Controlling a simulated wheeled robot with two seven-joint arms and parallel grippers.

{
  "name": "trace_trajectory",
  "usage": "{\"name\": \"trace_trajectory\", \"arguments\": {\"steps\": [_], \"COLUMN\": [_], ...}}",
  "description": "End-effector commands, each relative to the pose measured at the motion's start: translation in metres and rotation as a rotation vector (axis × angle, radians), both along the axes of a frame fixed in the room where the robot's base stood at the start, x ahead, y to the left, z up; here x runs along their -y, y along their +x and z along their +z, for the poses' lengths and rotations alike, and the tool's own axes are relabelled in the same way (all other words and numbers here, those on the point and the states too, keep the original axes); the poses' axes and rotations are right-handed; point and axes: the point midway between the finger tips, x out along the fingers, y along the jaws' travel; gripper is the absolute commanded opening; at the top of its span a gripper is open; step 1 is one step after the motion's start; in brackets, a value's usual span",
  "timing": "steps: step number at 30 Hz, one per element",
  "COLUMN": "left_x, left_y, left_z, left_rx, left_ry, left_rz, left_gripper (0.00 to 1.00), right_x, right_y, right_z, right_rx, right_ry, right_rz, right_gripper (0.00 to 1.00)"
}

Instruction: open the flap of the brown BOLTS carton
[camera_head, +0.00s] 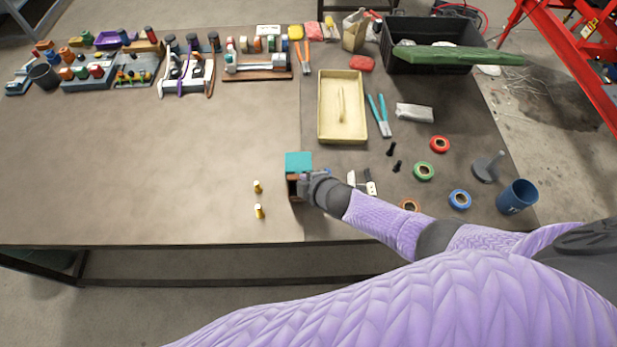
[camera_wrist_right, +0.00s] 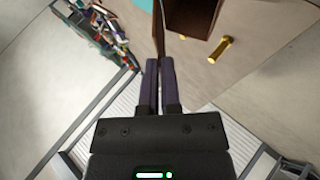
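The brown carton (camera_head: 292,187) stands near the table's front edge, with a teal block or top (camera_head: 298,162) over it. No lettering is readable. In the right wrist view the carton (camera_wrist_right: 196,14) shows a dark brown open face, and its flap (camera_wrist_right: 158,32) appears as a thin brown strip seen nearly edge-on at its left. My right gripper (camera_wrist_right: 159,85) has its fingers close together, with the flap's edge between the tips. In the head view my right gripper (camera_head: 306,186) is at the carton's right side and hides part of it. My left gripper is not in view.
Two brass bolts (camera_head: 258,211) stand left of the carton; one (camera_wrist_right: 221,49) shows in the wrist view. A cream tray (camera_head: 323,128) lies behind. Tape rolls (camera_head: 424,172) and a blue cup (camera_head: 516,197) are at right. The table's left middle is clear.

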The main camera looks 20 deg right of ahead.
Motion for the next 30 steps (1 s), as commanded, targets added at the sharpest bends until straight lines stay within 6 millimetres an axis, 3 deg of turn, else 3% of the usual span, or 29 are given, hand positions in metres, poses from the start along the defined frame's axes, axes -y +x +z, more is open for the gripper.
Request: {"name": "trace_trajectory", "arguments": {"steps": [29, 30], "left_x": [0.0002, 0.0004], "left_y": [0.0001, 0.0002], "left_z": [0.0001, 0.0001], "left_rx": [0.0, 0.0], "left_ry": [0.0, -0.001], "left_rz": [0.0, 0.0], "left_gripper": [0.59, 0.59], "right_x": [0.0, 0.0], "right_y": [0.0008, 0.0008], "right_z": [0.001, 0.001], "right_rx": [0.002, 0.002], "right_ry": [0.001, 0.001], "right_rz": [0.0, 0.0], "right_gripper": [0.0, 0.12]}}
